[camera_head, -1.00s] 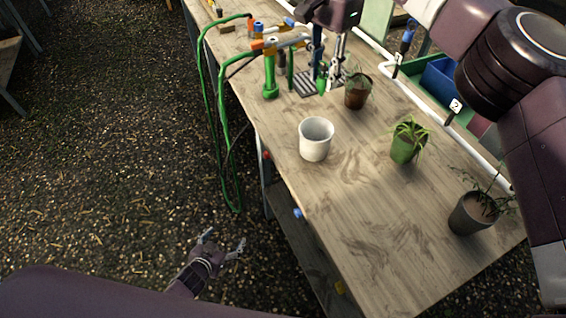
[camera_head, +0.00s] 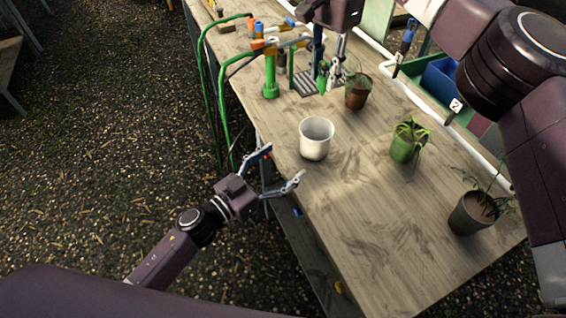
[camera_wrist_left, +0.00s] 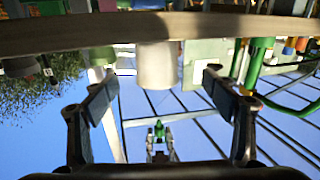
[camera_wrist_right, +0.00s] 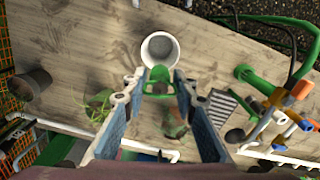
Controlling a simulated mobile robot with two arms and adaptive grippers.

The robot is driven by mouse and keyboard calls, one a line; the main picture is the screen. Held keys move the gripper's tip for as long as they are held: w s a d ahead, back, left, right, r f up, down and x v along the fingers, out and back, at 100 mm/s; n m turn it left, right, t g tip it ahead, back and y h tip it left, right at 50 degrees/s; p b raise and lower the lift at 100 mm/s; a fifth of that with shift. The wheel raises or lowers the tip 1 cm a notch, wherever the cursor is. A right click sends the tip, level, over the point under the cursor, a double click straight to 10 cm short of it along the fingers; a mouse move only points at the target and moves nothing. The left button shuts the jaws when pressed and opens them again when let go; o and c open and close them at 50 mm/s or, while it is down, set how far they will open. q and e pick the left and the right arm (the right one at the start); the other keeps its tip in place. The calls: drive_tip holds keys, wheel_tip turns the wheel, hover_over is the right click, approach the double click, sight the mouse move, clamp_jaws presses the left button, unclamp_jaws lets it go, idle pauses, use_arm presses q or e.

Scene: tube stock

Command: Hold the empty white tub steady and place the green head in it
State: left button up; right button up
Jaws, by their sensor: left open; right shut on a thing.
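The white tub (camera_head: 317,139) stands upright on the wooden table near its left edge. It looks empty, and in the right wrist view (camera_wrist_right: 159,48) I see into its open mouth. My left gripper (camera_head: 284,164) is open and empty beside the table edge, with its fingers pointing towards the tub but apart from it. In the left wrist view the tub (camera_wrist_left: 156,66) appears between the spread fingers, farther off. My right gripper (camera_wrist_right: 157,84) is shut on the green head (camera_wrist_right: 157,78), held near the back of the table, away from the tub; the fingers partly hide it.
A brown pot (camera_head: 356,97), a green pot (camera_head: 403,150) and a dark grey pot (camera_head: 468,215) with plants stand right of the tub. Green tube fittings (camera_head: 270,77) and a grey grate (camera_head: 306,85) lie behind it. The front table area is clear.

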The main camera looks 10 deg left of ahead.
sight(325, 133)
use_arm(q)
drive_tip(key=shift+d, duration=0.35)
drive_tip(key=shift+w+d, duration=0.25)
drive_tip(key=shift+w, duration=0.05)
drive_tip(key=x, duration=1.1)
drive_tip(key=shift+s, duration=0.1)
drive_tip(key=c, duration=1.2)
drive_tip(key=shift+c, duration=0.2)
use_arm(e)
wheel_tip(325, 133, down, 13)
drive_tip(key=shift+r, duration=0.1)
drive_tip(key=o, duration=0.9)
